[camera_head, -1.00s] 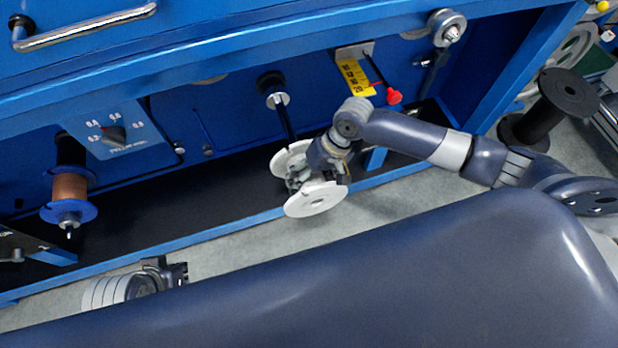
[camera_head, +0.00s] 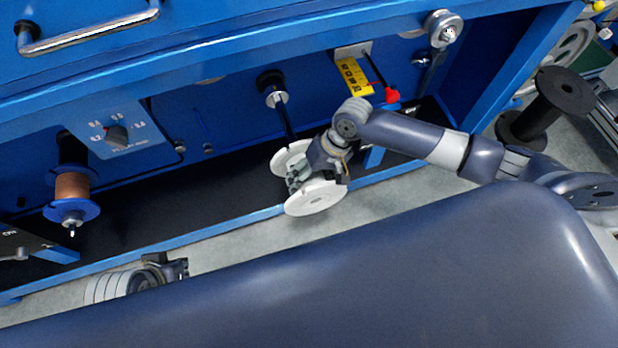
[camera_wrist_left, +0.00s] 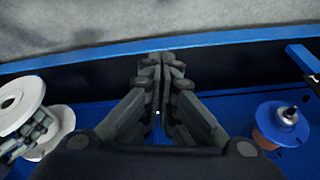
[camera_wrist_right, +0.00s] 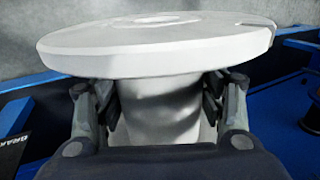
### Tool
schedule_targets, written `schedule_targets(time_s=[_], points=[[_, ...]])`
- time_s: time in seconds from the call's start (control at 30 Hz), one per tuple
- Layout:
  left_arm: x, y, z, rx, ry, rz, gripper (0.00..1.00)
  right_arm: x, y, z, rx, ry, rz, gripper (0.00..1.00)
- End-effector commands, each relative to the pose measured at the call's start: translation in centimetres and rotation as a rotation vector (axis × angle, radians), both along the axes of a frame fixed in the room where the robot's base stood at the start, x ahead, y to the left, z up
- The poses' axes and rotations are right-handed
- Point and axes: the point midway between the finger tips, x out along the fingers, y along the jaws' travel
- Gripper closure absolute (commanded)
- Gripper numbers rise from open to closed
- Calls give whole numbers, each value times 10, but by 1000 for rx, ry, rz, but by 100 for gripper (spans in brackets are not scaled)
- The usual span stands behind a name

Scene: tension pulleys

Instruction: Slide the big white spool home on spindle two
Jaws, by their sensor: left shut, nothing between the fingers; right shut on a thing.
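The big white spool (camera_head: 314,198) has two white flanges and is held tilted in front of the blue machine. My right gripper (camera_head: 300,178) is shut around its core between the flanges. In the right wrist view the spool (camera_wrist_right: 160,45) shows a wide flange above the fingers (camera_wrist_right: 160,105). A black spindle (camera_head: 286,122) with a pale collar reaches from the panel toward the rear flange. I cannot tell whether its tip is inside the bore. My left gripper (camera_head: 178,270) is low at left, shut and empty; its fingers meet in the left wrist view (camera_wrist_left: 158,75).
A copper-wound blue spool (camera_head: 72,188) sits on another spindle at left. A yellow scale (camera_head: 354,77) with a red-tipped pointer (camera_head: 391,95) is right of the black spindle. A black spool (camera_head: 565,92) stands on the floor at right. A blue front rail (camera_head: 235,221) runs below the white spool.

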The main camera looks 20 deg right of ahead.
Motion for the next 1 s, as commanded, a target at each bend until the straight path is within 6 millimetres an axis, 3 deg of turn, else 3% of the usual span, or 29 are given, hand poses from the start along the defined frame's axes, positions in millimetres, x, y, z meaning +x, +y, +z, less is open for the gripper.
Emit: schedule_targets(time_s=[1.0], points=[[10,-2,-22,-2,11,0,100,1,0,1,1,-1,1,71]])
